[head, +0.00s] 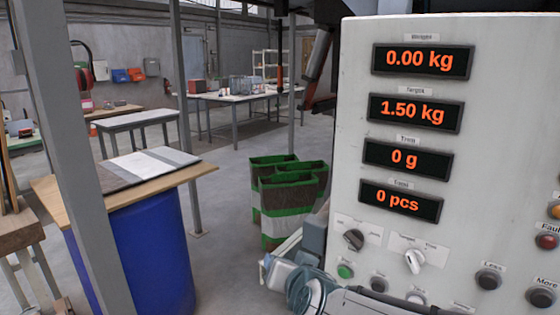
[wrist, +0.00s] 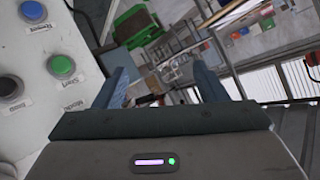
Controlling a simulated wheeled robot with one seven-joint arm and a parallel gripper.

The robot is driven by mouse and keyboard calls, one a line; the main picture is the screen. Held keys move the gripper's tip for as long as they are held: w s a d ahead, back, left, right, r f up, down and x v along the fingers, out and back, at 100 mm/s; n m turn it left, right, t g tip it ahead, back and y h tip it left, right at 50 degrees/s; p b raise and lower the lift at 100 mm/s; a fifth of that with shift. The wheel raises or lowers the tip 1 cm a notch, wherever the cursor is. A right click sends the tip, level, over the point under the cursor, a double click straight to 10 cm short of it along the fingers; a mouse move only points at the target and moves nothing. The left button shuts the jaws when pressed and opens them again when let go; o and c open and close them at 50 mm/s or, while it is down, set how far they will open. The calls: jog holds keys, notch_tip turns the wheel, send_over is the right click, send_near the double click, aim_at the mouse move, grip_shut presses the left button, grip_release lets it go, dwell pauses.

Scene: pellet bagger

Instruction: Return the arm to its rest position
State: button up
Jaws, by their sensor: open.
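My gripper (wrist: 160,88) shows in the wrist view with its two blue-grey fingers apart and nothing between them. In the head view my arm reaches in along the bottom edge, and my gripper (head: 285,262) is beside the lower left edge of the control panel (head: 490,90). The panel's displays read 0.00 kg, 1.50 kg, 0 g and 0 pcs. Two selector knobs, a dark one (head: 353,239) and a white one (head: 414,261), sit below the displays. A green button (head: 345,271) is close to the gripper. In the wrist view a blue button (wrist: 61,66) and a green button (wrist: 33,12) are at left.
Green and grey bags (head: 288,200) stand on the floor behind my gripper. A blue barrel (head: 130,255) with a wooden board and flat sacks on top stands at left, behind a grey post (head: 75,150). Work tables stand farther back, with open floor between.

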jog(key=s+d+f+n+g+h+p, duration=0.1)
jog(key=s+d+f+g, duration=0.1)
jog(key=s+d+g, duration=0.2)
jog(key=s+d+f+n+g+h+p, duration=0.1)
jog(key=s+d+f+g, duration=0.1)
jog(key=s+d+g, duration=0.3)
jog(key=s+d, duration=0.4)
jog(key=s, duration=0.1)
jog(key=shift+s+f+n+g+h+p, duration=0.3)
jog(key=shift+s+f+h+p, duration=0.05)
jog(key=shift+s+h, duration=0.05)
jog(key=shift+d, duration=0.1)
